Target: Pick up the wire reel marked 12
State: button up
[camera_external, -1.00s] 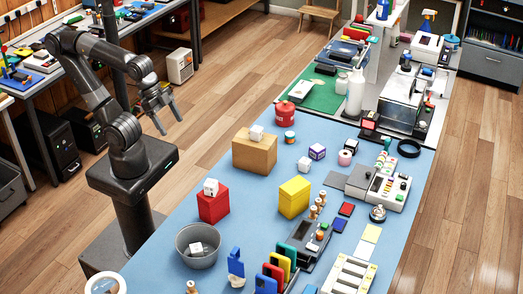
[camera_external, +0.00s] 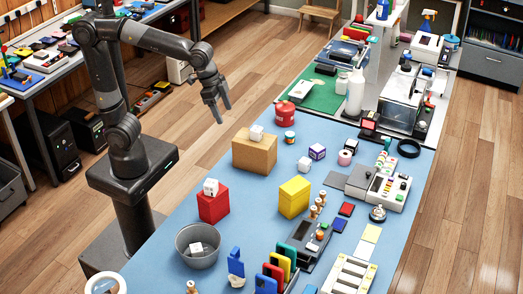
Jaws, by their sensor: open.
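My gripper (camera_external: 222,114) is open and empty, pointing down over the floor just off the left edge of the blue table (camera_external: 200,283). It is up and to the left of the cardboard box (camera_external: 254,154). No number 12 is readable, so I cannot tell which thing is the reel marked 12. Small reel-like things on the table are a pink roll (camera_external: 345,157) and a small teal and orange cylinder (camera_external: 290,137). Small white blocks sit on the cardboard box (camera_external: 256,133), on the red box (camera_external: 211,187) and in the grey bucket (camera_external: 196,248); their markings are too small to read.
A yellow box (camera_external: 294,197) stands mid-table, with a white block (camera_external: 304,164) and a purple-and-white block (camera_external: 318,152) behind it. A red canister (camera_external: 285,114) stands at the table's left edge. Upright coloured phones (camera_external: 276,268) crowd the front. Bare tabletop lies between the red and yellow boxes.

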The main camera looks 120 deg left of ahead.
jog(key=w+a+f+n+g, duration=0.1)
jog(key=w+a+f, duration=0.3)
jog(key=w+a, duration=0.5)
jog(key=n+g, duration=0.2)
jog(key=n, duration=0.1)
send_over(289, 134)
jog(key=shift+h, duration=0.4)
notch_tip(289, 134, down, 21)
jog(key=shift+f, duration=0.1)
jog(key=shift+a+f, duration=0.1)
jog(key=shift+f, duration=2.95)
jog(key=c, duration=1.1)
